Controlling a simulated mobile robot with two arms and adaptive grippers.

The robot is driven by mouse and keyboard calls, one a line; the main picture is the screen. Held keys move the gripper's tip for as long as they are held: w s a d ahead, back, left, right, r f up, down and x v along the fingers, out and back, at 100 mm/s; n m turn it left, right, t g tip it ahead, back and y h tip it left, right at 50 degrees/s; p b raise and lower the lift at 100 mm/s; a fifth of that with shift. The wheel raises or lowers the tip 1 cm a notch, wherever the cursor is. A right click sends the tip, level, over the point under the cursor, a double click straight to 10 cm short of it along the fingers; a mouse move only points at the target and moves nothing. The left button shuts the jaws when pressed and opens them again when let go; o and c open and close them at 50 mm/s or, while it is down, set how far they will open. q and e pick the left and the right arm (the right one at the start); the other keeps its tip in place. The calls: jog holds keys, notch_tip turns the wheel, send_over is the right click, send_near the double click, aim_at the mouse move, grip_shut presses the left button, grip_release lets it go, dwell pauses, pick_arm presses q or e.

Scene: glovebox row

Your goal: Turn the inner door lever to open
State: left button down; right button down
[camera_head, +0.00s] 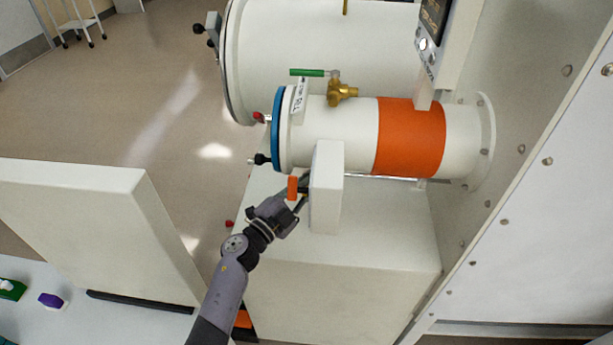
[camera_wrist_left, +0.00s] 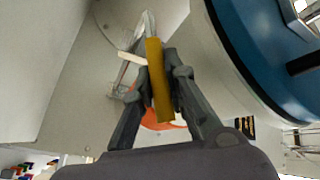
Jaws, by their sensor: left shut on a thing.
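An orange lever grip (camera_head: 292,188) shows just left of a white upright block, below the small transfer chamber (camera_head: 335,133). My left gripper (camera_head: 299,194) reaches up to it from below. In the left wrist view the lever grip (camera_wrist_left: 158,80) is a yellow-orange bar standing between the two fingers of my left gripper (camera_wrist_left: 162,75), which is shut on it. The lever's mount is partly hidden by the fingers. My right gripper is in neither view.
The white block (camera_head: 327,190) stands close to the right of the gripper. The chamber has a blue-rimmed door (camera_head: 277,130), an orange band (camera_head: 410,137) and a green-handled valve (camera_head: 308,72). A large white cylinder (camera_head: 300,50) lies behind. A white panel (camera_head: 100,220) stands left.

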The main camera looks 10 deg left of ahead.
pick_arm(q)
jog(key=shift+f, duration=0.2)
jog(key=shift+s, duration=0.1)
jog(key=c, duration=1.6)
grip_release()
jog(key=shift+r, duration=0.1)
